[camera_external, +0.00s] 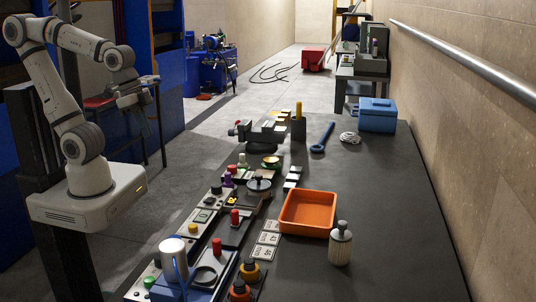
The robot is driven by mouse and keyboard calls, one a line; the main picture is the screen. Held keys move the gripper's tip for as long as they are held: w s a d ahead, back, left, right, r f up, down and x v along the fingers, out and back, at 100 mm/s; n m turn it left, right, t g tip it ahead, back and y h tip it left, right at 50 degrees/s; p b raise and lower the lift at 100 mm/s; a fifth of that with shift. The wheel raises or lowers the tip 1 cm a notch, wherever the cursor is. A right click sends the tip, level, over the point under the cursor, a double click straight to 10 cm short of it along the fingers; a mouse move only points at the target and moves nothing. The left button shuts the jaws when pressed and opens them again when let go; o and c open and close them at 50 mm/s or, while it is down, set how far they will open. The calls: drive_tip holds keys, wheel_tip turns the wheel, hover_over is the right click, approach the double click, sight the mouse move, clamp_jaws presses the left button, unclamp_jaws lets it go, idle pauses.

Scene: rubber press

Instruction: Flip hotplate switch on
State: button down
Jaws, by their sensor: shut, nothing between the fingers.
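My gripper (148,98) is at the upper left, raised and well to the left of the workbench (360,210). Its fingers are shut and it touches nothing on the bench. A row of control panels runs along the bench's left side, with a green button (149,282), a red knob (235,216) and another red knob (217,246). A round metal piece with a dark knob (259,187) stands among them. I cannot tell which control is the hotplate switch, or its position; the parts are too small to read.
A silver cylinder (173,258) rises at the near left. The bench's right side is clear.

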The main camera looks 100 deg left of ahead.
drive_tip(key=w+a+f+b, duration=0.2)
drive_tip(key=w+f+b, duration=0.1)
drive_tip(key=w, duration=0.3)
drive_tip(key=w+a+f+b, duration=0.2)
drive_tip(key=w+f+b, duration=0.1)
drive_tip(key=w, duration=0.4)
drive_tip(key=shift+w+h, duration=0.2)
drive_tip(key=shift+h, duration=0.1)
drive_tip(key=shift+d, duration=0.1)
approach(208, 201)
drive_tip(key=x, duration=0.5)
drive_tip(key=shift+w+a, duration=0.2)
drive_tip(key=shift+w, duration=0.05)
drive_tip(key=shift+d+f+p, duration=0.1)
drive_tip(key=shift+f+p, duration=0.2)
drive_tip(key=shift+f, duration=0.45)
